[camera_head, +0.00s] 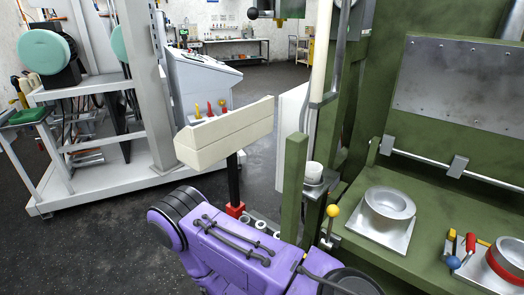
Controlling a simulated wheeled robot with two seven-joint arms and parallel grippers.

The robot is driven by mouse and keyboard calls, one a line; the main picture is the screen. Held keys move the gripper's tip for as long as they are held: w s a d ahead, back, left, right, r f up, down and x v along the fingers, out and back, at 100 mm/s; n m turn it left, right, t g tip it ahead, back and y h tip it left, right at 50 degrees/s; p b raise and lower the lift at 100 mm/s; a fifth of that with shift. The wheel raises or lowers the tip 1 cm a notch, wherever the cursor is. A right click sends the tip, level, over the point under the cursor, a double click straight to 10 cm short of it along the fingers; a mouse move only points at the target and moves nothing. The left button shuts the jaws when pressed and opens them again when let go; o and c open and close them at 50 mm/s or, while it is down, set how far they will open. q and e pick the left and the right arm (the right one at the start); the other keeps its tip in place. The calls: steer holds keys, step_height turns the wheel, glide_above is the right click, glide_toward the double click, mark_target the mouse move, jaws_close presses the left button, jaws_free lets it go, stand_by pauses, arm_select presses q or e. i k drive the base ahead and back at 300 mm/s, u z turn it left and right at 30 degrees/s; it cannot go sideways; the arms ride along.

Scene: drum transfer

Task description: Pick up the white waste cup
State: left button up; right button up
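A small white cup (313,171), which looks like the waste cup, stands upright on a grey bracket at the left edge of the green machine (362,165). It is right of the green post (293,185) and below a cream vertical pole. Nothing is holding it. Neither of my grippers shows in the head view, so I cannot see whether they are open or shut.
A cream control box (225,133) with red and yellow knobs stands left of the cup. A yellow-ball lever (332,211) is just below the cup. A silver ring fixture (388,205) and hand tools (460,249) are on the green ledge. Dark floor lies left.

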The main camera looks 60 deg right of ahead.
mark_target(313, 169)
steer(key=u, duration=0.1)
steer(key=i, duration=1.45)
steer(key=z, duration=3.85)
